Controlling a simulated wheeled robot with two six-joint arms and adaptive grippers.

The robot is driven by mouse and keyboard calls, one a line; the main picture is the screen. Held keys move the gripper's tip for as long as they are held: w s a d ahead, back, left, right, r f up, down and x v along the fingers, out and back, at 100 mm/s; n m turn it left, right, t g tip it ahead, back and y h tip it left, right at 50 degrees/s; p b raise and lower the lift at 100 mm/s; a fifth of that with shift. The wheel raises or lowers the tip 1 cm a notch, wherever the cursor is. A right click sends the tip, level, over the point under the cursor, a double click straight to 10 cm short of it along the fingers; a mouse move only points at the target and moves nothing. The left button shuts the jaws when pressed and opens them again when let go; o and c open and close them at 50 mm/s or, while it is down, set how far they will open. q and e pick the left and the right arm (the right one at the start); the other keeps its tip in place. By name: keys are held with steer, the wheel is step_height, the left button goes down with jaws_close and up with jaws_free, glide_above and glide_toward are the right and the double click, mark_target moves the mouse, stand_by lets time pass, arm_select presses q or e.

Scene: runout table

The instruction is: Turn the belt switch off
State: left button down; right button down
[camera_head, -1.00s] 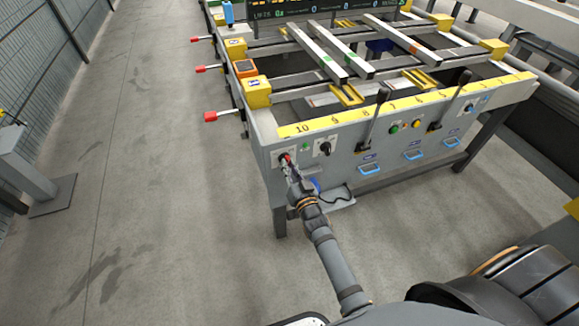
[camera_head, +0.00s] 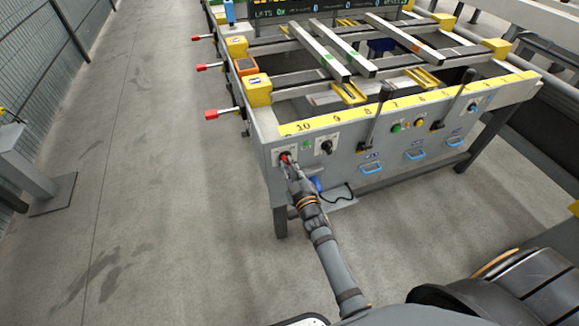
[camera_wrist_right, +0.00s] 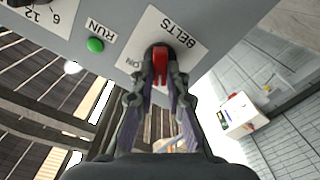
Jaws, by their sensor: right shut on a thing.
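The belt switch (camera_wrist_right: 161,66) is a red handle on a round black base, set on a white plate (camera_wrist_right: 186,36) marked BELTS and ON. In the head view the red switch (camera_head: 285,157) is at the left end of the grey front panel. My right gripper (camera_wrist_right: 161,80) is shut on the red handle, one finger on each side. In the head view my right gripper (camera_head: 289,165) reaches up to the panel and partly hides the switch. My left gripper is not in view.
Beside the switch are a green RUN light (camera_wrist_right: 95,45) and a black knob (camera_head: 326,147). Levers (camera_head: 376,117), buttons (camera_head: 396,128) and blue handles (camera_head: 371,169) line the panel to the right. Red-tipped rods (camera_head: 211,114) stick out on the table's left.

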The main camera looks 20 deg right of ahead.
steer(key=shift+f+n, duration=0.1)
steer(key=shift+n, duration=0.5)
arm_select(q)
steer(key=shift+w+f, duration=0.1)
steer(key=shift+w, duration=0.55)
arm_select(e)
steer(key=shift+n, duration=0.6)
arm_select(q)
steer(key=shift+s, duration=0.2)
arm_select(e)
steer(key=c, duration=1.3)
jaws_free()
steer(key=shift+c, duration=0.2)
steer(key=shift+s, duration=0.3)
steer(key=s, duration=0.7)
